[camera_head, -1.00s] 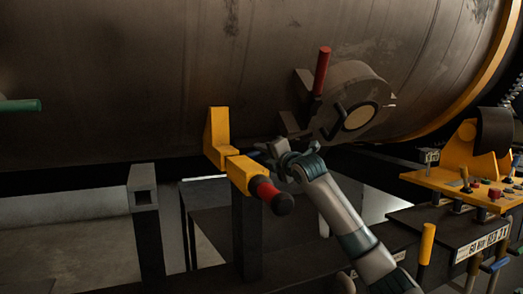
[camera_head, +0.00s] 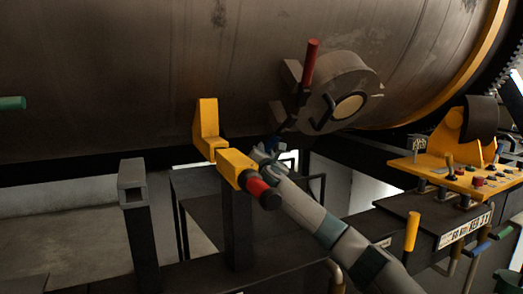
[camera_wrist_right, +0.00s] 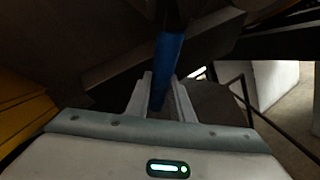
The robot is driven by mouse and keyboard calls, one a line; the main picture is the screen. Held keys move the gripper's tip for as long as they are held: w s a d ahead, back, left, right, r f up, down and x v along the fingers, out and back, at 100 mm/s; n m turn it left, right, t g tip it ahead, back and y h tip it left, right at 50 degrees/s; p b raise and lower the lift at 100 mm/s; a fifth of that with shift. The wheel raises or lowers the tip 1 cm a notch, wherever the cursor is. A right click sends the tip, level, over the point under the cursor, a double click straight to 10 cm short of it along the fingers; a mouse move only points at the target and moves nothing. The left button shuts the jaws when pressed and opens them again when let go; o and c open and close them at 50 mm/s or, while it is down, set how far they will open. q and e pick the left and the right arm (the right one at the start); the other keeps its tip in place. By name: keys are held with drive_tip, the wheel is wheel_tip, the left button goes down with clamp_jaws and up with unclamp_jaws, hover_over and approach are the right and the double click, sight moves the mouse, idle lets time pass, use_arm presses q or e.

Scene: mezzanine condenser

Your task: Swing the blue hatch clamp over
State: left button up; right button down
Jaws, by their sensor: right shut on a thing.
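The blue clamp handle (camera_head: 273,143) shows as a small blue patch below and left of the round grey hatch (camera_head: 371,82). In the right wrist view the blue handle (camera_wrist_right: 167,68) stands upright between the two fingers, its lower end between the jaws. My right gripper (camera_head: 264,153) is shut on it; it also shows in the wrist view (camera_wrist_right: 160,98). A dark arm runs from near the hatch down toward the handle. The gripper hides much of the handle in the head view. My left gripper is not in view.
A yellow lever (camera_head: 207,125) with a red and black grip is close beside my right gripper, on its left. A red handle (camera_head: 311,62) stands at the hatch. A yellow control panel (camera_head: 440,172) is at right. A green-ended bar (camera_head: 12,103) is at far left.

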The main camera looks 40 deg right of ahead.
drive_tip(key=shift+d, duration=0.25)
drive_tip(key=c, duration=1.6)
unclamp_jaws()
drive_tip(key=shift+o, duration=0.2)
drive_tip(key=shift+w+d, duration=0.1)
drive_tip(key=shift+b+v, duration=0.4)
drive_tip(key=shift+v, duration=0.6)
drive_tip(key=b+v, duration=0.3)
drive_tip(key=v, duration=0.7)
drive_tip(key=shift+f, duration=0.15)
